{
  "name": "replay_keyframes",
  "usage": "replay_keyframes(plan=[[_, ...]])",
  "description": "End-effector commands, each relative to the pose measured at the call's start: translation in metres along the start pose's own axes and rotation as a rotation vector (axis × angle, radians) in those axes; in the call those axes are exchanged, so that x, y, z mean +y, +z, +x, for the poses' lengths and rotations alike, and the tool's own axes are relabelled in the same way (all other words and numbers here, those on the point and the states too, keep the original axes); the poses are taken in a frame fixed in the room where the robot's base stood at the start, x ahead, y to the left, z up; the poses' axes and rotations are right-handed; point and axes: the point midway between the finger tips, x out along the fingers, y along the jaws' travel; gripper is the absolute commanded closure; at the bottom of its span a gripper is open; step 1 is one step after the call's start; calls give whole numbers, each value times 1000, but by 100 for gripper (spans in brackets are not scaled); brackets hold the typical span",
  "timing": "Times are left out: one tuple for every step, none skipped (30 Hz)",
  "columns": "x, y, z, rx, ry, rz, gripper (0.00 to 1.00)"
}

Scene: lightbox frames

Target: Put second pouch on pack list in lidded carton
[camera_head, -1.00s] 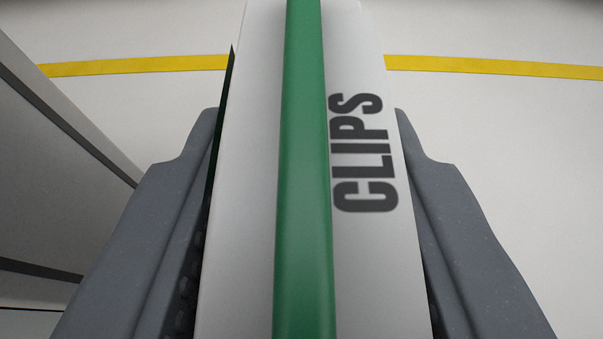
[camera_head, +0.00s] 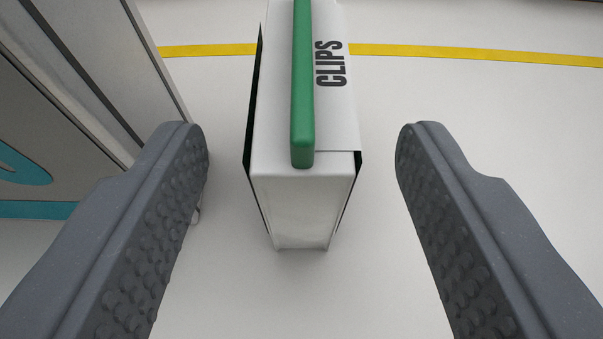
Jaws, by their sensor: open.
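A white pouch (camera_head: 300,210) with a green strip along its top and the black word "CLIPS" stands upright on the white floor surface. Dark edges show along its sides. My gripper (camera_head: 301,150) is open, with one grey finger on each side of the pouch. There is a clear gap between each finger and the pouch, and neither touches it. The pouch's far end runs out of the top of the view. I cannot see a pack list, and I cannot tell whether a lidded carton is in view.
A grey panelled body with a teal band and mark (camera_head: 85,120) stands close on the left, near my left finger. A yellow line (camera_head: 470,55) crosses the white surface behind the pouch. The surface to the right is clear.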

Motion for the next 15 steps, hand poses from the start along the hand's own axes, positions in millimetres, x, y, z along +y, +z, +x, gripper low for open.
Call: replay_keyframes(plan=[[0, 0, -8, -1, 0, 0, 48], [0, 0, -12, -1, 0, -1, 48], [-1, 0, -18, 0, -1, 0, 48], [-1, 0, -22, 1, -1, 0, 48], [-1, -1, -26, 2, -1, 0, 48], [0, -1, -32, 2, -1, 1, 48], [0, 0, -36, 1, -1, 1, 48], [0, 0, -40, 0, 0, 1, 48], [0, 0, -44, -1, 0, 1, 48], [0, 1, -47, -1, 0, 1, 48], [0, 1, -50, -1, 0, 1, 48], [0, 1, -52, -1, 0, 1, 48], [0, 0, -55, -1, 0, 1, 48], [0, 0, -56, -1, 0, 1, 48], [0, 0, -58, -1, 0, 1, 48]])
